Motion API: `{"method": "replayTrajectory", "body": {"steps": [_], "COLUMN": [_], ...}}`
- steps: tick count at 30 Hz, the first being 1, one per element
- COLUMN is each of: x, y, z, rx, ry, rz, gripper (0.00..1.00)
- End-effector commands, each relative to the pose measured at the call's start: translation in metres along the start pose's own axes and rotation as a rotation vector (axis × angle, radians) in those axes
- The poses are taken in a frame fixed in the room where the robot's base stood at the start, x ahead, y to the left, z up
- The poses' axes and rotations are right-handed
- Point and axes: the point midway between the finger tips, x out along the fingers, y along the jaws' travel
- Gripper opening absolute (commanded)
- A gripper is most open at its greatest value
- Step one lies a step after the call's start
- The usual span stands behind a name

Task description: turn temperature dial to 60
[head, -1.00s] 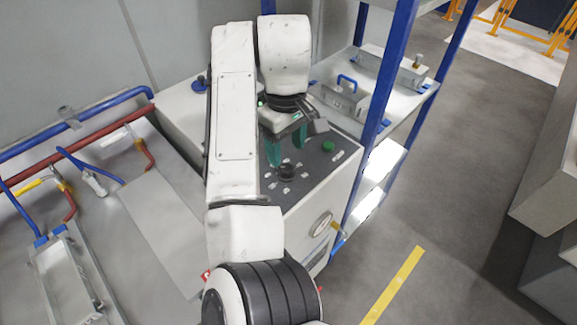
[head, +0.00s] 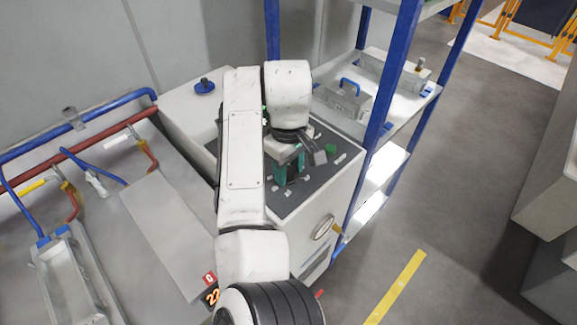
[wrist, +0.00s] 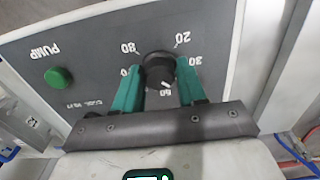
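The black temperature dial (wrist: 158,68) sits on the dark panel (wrist: 85,50) in the wrist view. White numbers ring it; 80, 20 and 30 can be read, and others are partly covered. A small white mark shows at the dial's near side. My gripper (wrist: 161,72) has its two green fingers on either side of the dial, close against its edges; I cannot tell if they press on it. In the head view my gripper (head: 288,170) is down at the panel, and my arm and fingers hide most of the dial.
A green PUMP button (wrist: 58,77) is on the same panel. A blue-post shelf (head: 385,90) with metal boxes stands close on the right. Pipes (head: 80,140) run at left. An orange lit readout (head: 212,297), apparently 22, is partly hidden.

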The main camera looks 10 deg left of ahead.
Motion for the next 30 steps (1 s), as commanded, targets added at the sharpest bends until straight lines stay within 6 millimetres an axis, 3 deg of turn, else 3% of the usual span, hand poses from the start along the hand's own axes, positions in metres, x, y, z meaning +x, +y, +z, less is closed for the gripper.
{"method": "replayTrajectory", "body": {"steps": [11,20,30], "x": [-0.0003,-0.0016,-0.0043], "y": [0.0000,0.0003,0.0002], "z": [0.0000,0.0005,0.0008], "rx": [0.000,0.039,0.260], "ry": [0.000,-0.002,-0.004], "rz": [0.000,0.000,0.000], "gripper": [0.04,0.04,0.04]}}
